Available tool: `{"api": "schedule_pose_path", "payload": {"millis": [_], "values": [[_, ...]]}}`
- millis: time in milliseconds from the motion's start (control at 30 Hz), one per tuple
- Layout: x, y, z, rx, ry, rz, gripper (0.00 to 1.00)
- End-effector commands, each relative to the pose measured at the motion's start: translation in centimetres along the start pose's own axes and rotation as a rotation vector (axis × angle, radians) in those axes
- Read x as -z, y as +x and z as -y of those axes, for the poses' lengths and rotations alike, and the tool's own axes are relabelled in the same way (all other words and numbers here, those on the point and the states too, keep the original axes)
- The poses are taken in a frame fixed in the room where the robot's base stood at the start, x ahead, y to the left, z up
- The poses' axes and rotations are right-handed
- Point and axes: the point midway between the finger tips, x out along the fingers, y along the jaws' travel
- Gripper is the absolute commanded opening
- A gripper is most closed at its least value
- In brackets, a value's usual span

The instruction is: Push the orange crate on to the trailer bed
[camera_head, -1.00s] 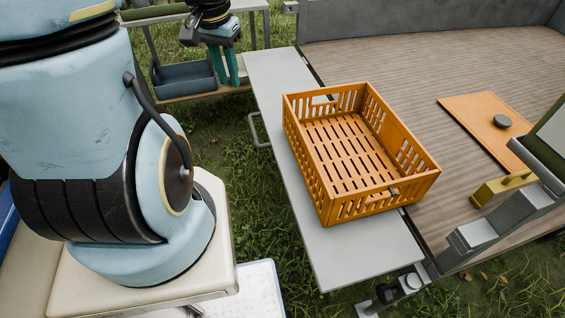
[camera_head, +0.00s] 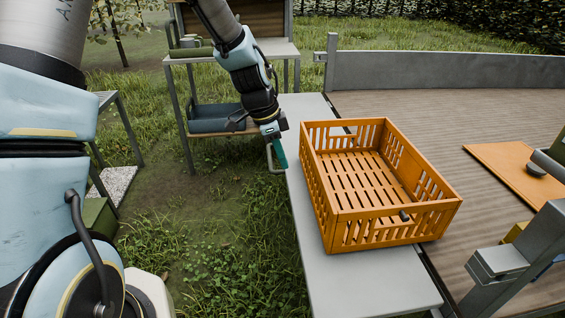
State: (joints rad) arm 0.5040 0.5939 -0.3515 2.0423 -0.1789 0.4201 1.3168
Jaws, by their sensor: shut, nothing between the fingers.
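The orange crate (camera_head: 345,218) is empty but for a small dark item at its near right corner. It sits partly on the grey tailgate shelf (camera_head: 350,285), and its right part reaches over the edge of the wooden trailer bed (camera_head: 420,108). My gripper (camera_head: 281,158), with green fingers, is shut and empty. It points down at the shelf's left edge, to the left of the crate's far left corner and apart from it in the picture.
An orange board (camera_head: 515,170) with a dark round item lies on the bed at right. A grey metal post (camera_head: 525,255) stands at the near right. A grey wall (camera_head: 420,70) closes the bed's far side. A table (camera_head: 185,60) with a dark bin (camera_head: 215,118) stands behind my gripper.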

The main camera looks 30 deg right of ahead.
Motion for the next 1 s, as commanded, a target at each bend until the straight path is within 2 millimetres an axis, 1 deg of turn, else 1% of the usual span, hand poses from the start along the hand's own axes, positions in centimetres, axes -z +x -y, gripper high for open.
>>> {"api": "schedule_pose_path", "payload": {"millis": [33, 100, 367, 400, 500, 633, 767, 1000], "values": [[0.1, 1.1, -0.2, -0.006, 0.001, 0.001, 0.00], [0.0, 2.5, -0.2, -0.006, 0.000, 0.001, 0.00], [0.0, 7.8, -0.1, -0.004, -0.002, 0.002, 0.00], [0.8, 7.8, -0.1, -0.002, 0.002, 0.001, 0.00], [2.2, 8.1, -0.1, 0.000, 0.002, 0.001, 0.00], [3.3, 8.4, 0.0, 0.000, 0.000, 0.001, 0.00], [3.7, 8.7, 0.0, 0.000, -0.002, 0.001, 0.00], [3.8, 8.7, 0.0, 0.000, -0.003, 0.000, 0.00]]}}
